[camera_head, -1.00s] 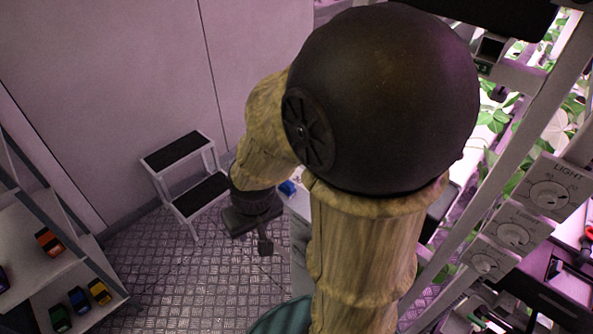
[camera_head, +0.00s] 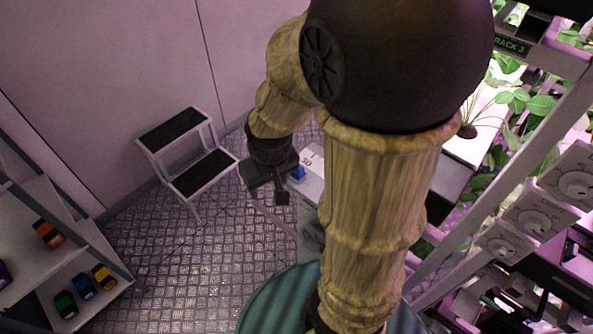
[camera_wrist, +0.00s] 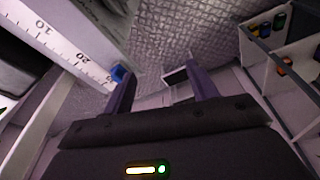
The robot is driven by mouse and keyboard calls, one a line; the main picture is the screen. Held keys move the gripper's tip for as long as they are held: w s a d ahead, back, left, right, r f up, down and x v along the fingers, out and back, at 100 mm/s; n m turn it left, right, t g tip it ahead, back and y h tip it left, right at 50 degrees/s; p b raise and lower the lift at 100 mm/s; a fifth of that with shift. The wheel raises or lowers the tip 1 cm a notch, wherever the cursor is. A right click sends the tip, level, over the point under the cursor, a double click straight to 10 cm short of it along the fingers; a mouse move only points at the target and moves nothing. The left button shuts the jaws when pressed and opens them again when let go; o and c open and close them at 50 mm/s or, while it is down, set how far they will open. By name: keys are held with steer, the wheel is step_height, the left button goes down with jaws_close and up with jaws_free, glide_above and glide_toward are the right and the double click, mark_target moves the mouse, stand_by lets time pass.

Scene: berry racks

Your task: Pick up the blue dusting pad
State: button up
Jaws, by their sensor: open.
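The blue dusting pad (camera_head: 298,173) is a small blue block on a pale ledge (camera_head: 312,160), just right of my gripper in the head view. In the wrist view, the pad (camera_wrist: 118,73) shows at the end of a white surface with ruler marks (camera_wrist: 62,45), beside my left finger's tip. My gripper (camera_wrist: 160,80) is open, with nothing between its fingers. In the head view, my gripper (camera_head: 282,197) is a dark shape partly seen from above. Whether a finger touches the pad cannot be told.
A two-step stool (camera_head: 187,160) stands left of my gripper. A shelf with several coloured toy-like blocks (camera_head: 85,287) is at the lower left. A plant rack with dials (camera_head: 540,210) fills the right. Metal floor (camera_head: 165,255) lies open between the shelf and my arm.

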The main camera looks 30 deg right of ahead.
steer(key=w+d+r+n+g+p, duration=0.2)
steer(key=w+d+n, duration=0.1)
steer(key=w+d, duration=0.7)
steer(key=d, duration=0.2)
steer(key=shift+w+d+r+n+p, duration=0.15)
steer(key=shift+w+d+n+p, duration=0.15)
steer(key=shift+w+p, duration=0.1)
step_height(320, 180, down, 12)
steer(key=p, duration=0.3)
steer(key=shift+s+f+p, duration=0.2)
steer(key=shift+f+p, duration=0.55)
steer(key=shift+f, duration=0.2)
steer(key=shift+w+f+p, duration=0.2)
steer(key=shift+f+p, duration=0.4)
steer(key=shift+f, duration=1.15)
